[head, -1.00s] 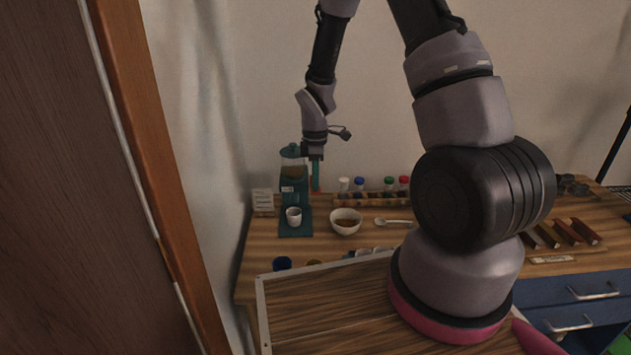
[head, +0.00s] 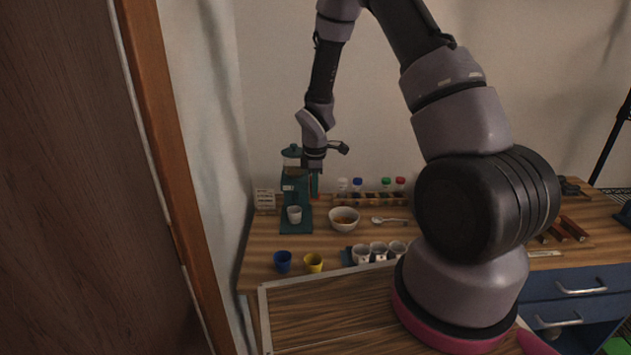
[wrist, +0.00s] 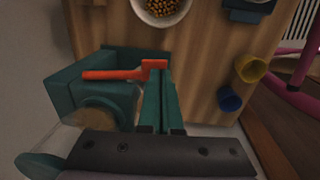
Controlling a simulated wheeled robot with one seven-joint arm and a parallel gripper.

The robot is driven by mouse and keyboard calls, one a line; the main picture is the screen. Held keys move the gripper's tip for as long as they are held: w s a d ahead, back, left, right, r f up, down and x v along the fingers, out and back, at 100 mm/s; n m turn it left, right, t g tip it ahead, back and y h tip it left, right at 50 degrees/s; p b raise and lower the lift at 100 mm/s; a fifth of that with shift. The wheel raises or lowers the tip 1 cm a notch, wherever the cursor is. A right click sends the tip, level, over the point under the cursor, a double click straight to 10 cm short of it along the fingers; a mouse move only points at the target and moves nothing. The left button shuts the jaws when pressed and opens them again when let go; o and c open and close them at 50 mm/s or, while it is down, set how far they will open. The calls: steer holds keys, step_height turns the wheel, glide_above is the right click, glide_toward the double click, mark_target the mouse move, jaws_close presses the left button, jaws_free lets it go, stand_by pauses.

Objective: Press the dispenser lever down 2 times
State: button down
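The dispenser (head: 294,188) is teal with a clear hopper and stands at the back left of the table. A white cup (head: 294,214) stands on its base. Its red lever (wrist: 112,74) sticks out from the side of the teal body in the wrist view, with a crosswise end piece. My gripper (wrist: 159,72) has its two teal fingers side by side, shut with nothing seen between them. It points down just to the right of the dispenser, fingertips at the lever's end piece; I cannot tell whether they touch. It also shows in the head view (head: 315,194).
A white bowl (head: 344,219) with small pieces in it, a spoon (head: 388,220) and a rack of capped bottles (head: 368,199) lie to the right. A blue cup (head: 283,262), a yellow cup (head: 313,263) and white cups (head: 378,251) stand in front.

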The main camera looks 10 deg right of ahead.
steer(key=shift+r, duration=0.9)
step_height(320, 180, up, 14)
steer(key=s, duration=0.1)
steer(key=shift+s+a, duration=0.15)
steer(key=shift+s, duration=0.25)
stand_by(0.7)
